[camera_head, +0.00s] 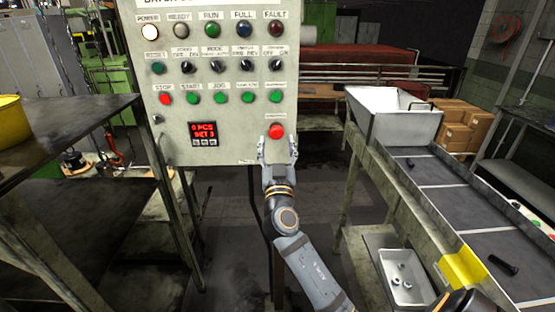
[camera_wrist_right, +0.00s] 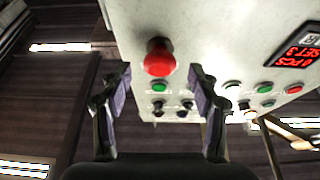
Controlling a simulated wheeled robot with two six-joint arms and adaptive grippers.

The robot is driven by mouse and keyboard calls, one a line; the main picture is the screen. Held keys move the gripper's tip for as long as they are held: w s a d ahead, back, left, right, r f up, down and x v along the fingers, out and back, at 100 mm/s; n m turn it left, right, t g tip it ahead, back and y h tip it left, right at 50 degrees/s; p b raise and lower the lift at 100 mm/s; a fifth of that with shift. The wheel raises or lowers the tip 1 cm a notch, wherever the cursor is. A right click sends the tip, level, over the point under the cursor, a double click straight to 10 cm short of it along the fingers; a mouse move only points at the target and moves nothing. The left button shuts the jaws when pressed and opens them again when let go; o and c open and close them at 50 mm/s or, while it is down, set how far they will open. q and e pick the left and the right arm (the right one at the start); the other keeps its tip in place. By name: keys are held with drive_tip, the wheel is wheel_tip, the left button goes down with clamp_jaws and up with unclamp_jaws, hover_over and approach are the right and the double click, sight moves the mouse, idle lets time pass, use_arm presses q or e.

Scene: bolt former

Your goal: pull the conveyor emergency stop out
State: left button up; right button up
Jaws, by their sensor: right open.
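The conveyor emergency stop is a red mushroom button (camera_head: 276,131) at the lower right of the grey control panel (camera_head: 180,125). It also shows in the right wrist view (camera_wrist_right: 159,58), jutting from the panel. My right gripper (camera_head: 277,148) is at the panel's lower right corner, just below the button. In the right wrist view my right gripper (camera_wrist_right: 157,85) is open, with its fingers apart to either side of the button's line and nothing between them. I cannot tell the exact gap to the button. My left gripper is not in view.
The panel carries lamps, switches, green buttons, a red stop button (camera_head: 165,99) and a red display (camera_head: 203,134). A conveyor (camera_head: 435,185) with dark bolts and a metal hopper (camera_head: 393,115) stands at right. A dark table (camera_head: 60,125) stands at left.

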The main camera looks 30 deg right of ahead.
drive_tip(key=v, duration=0.9)
drive_tip(key=shift+s+a, duration=0.2)
drive_tip(key=shift+s, duration=0.1)
drive_tip(key=shift+f, duration=0.1)
drive_tip(key=w+a+f+n+g+y, duration=0.2)
drive_tip(key=f+y, duration=0.1)
drive_tip(key=f, duration=1.1)
drive_tip(key=w+a+f+n+g+y, duration=0.2)
drive_tip(key=w+f+n+y, duration=0.1)
drive_tip(key=f, duration=1.1)
drive_tip(key=s+a+f+n+g+y+b, duration=0.15)
drive_tip(key=s+f, duration=0.25)
drive_tip(key=f, duration=0.7)
drive_tip(key=s+f+g+y, duration=0.1)
drive_tip(key=s+f+g, duration=0.25)
drive_tip(key=f, duration=0.65)
drive_tip(key=s+f+g+y, duration=0.2)
drive_tip(key=s+f+g, duration=0.2)
drive_tip(key=s+f, duration=1.2)
drive_tip(key=s+d+f+g, duration=0.1)
drive_tip(key=s+f, duration=0.4)
drive_tip(key=s, duration=0.5)
drive_tip(key=s+d+f+g, duration=0.2)
drive_tip(key=s+f+g, duration=0.2)
drive_tip(key=s, duration=0.6)
drive_tip(key=shift+s+f+b, duration=0.35)
drive_tip(key=shift+b, duration=0.05)
